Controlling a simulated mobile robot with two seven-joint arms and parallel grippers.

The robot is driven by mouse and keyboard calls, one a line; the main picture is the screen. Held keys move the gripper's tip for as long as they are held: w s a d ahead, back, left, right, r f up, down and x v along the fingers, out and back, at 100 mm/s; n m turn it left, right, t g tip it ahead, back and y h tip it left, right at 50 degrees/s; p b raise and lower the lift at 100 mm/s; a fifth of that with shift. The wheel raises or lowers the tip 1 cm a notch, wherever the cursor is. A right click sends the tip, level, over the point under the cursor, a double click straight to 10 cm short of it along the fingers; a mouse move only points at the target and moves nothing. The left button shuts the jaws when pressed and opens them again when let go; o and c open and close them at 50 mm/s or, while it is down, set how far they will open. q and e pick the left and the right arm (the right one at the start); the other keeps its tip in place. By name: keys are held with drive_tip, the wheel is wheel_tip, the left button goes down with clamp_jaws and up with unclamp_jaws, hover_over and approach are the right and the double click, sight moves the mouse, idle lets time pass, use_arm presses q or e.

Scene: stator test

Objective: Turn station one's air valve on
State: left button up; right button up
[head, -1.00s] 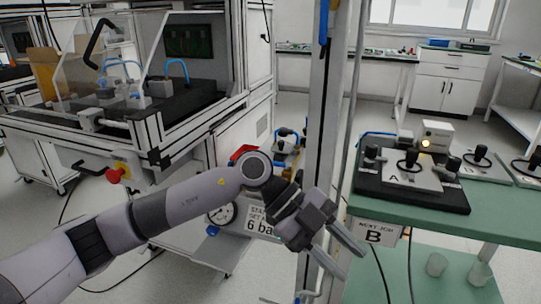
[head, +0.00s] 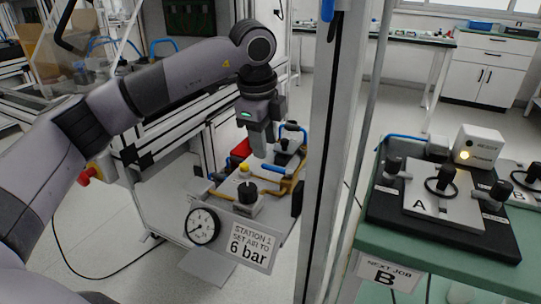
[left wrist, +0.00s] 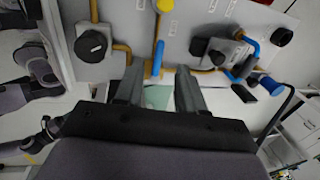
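I cannot tell for certain which part is the air valve. My left gripper (head: 262,150) points down over the panel's back part. In the left wrist view its two fingers (left wrist: 158,72) are apart and empty, with the blue handle just beyond the gap between them. My right gripper is not in view.
A sign reading "Station 1 set air to 6 bar" (head: 240,246) hangs in front of the panel. A grey upright post (head: 335,150) stands just to its right. A green bench (head: 440,275) with a fixture marked A is further right. A red emergency button (head: 86,176) is at left.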

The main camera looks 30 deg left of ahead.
sight(267, 167)
use_arm(q)
drive_tip(key=f, duration=0.4)
drive_tip(key=shift+w+f+b, duration=0.1)
drive_tip(key=shift+w+b, duration=0.2)
drive_tip(key=shift+b, duration=0.05)
drive_tip(key=shift+w+f, duration=0.1)
drive_tip(key=shift+f, duration=0.4)
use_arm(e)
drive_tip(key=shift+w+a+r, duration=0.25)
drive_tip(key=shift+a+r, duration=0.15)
use_arm(q)
clamp_jaws()
drive_tip(key=shift+w, duration=0.1)
